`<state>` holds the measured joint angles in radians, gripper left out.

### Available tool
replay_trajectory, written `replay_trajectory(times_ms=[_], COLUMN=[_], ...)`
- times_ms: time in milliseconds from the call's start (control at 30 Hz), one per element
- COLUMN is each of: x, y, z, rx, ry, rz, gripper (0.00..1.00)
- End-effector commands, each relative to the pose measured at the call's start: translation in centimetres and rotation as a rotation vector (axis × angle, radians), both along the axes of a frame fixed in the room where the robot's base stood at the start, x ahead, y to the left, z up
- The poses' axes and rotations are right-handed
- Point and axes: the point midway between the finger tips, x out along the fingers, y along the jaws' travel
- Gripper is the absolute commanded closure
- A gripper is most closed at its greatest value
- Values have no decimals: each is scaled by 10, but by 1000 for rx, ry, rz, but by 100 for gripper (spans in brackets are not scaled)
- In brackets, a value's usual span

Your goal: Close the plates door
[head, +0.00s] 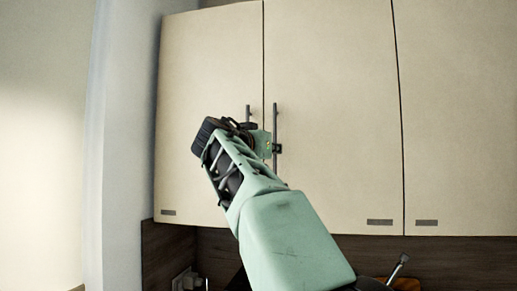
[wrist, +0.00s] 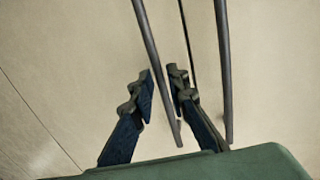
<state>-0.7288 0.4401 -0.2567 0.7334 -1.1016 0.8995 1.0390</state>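Two cream cabinet doors, a left one (head: 195,80) and a middle one (head: 335,110), meet at a thin dark seam and look shut or nearly so. Which one is the plates door I cannot tell; their small labels are unreadable. My gripper (wrist: 161,82) is at the handles, its fingers a short way apart. In the wrist view the left bar handle (wrist: 148,35) passes between the fingertips; contact is unclear. The right bar handle (wrist: 225,70) is outside the right finger. The head view shows the left handle's top (head: 248,112) and the right handle (head: 275,125); my arm hides part of them.
Another cream door (head: 460,110) is at the right. A pale wall (head: 125,130) stands left of the cabinets. Below is a dark wood panel (head: 450,258) with a wall socket (head: 186,281) at lower left. Open air lies left of my arm.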

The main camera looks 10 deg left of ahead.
Motion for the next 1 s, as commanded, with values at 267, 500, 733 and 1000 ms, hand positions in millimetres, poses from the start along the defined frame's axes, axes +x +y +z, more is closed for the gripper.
replay_trajectory(times_ms=[267, 500, 733, 1000], x=[-47, -79, -87, -87], y=[16, 25, 27, 27], z=[0, 0, -1, -1], rx=[1, 1, 1, 1], ry=[1, 1, 1, 1], rz=[7, 5, 3, 3], gripper=[85, 85, 85, 85])
